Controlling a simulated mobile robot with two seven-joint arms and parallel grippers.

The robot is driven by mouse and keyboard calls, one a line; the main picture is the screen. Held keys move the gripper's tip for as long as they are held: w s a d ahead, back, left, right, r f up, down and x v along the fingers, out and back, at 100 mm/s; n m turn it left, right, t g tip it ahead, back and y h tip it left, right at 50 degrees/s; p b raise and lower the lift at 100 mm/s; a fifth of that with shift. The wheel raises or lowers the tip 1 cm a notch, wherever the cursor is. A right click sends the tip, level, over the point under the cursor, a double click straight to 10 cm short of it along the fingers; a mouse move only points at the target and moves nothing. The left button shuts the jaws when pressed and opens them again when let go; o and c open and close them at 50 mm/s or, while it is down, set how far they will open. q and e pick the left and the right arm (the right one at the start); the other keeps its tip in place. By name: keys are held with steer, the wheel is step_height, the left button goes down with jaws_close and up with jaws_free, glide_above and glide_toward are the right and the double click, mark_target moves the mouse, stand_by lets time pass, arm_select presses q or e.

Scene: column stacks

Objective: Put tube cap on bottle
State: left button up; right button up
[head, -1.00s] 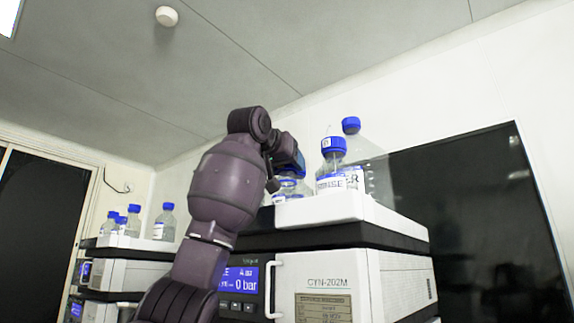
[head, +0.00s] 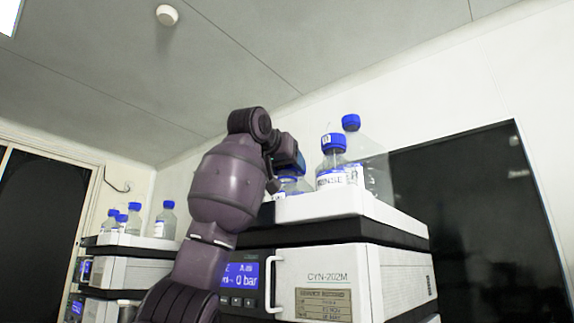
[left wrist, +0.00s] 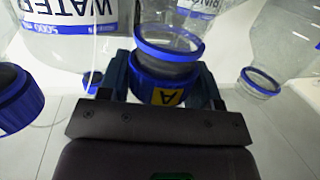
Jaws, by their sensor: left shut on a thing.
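A blue cap with a yellow label marked A (left wrist: 165,92) sits between the two fingers of my left gripper (left wrist: 164,76) in the left wrist view. My left gripper is shut on this cap. A clear bottle with a blue neck ring (left wrist: 170,50) lies right against the cap in that view; I cannot tell whether the cap is seated on its neck. In the head view my left arm hides most of the gripper, and a clear bottle (head: 292,186) shows just beyond the wrist on the machine top. My right gripper is not in view.
A blue-capped labelled bottle (head: 332,170) and a larger bottle (head: 375,170) stand right of the wrist on the white tray (head: 325,206) atop the machine. A WATER bottle (left wrist: 72,45) stands close by in the left wrist view. More bottles (head: 165,220) stand farther left.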

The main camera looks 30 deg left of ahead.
arm_select(q)
steer(key=shift+f+b, duration=0.3)
steer(key=shift+f, duration=0.1)
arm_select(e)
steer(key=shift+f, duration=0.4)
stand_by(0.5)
arm_select(q)
steer(key=o, duration=1)
steer(key=shift+s+d, duration=0.1)
steer(key=shift+s, duration=0.25)
steer(key=b+v, duration=0.2)
steer(key=v, duration=0.8)
steer(key=shift+b, duration=0.35)
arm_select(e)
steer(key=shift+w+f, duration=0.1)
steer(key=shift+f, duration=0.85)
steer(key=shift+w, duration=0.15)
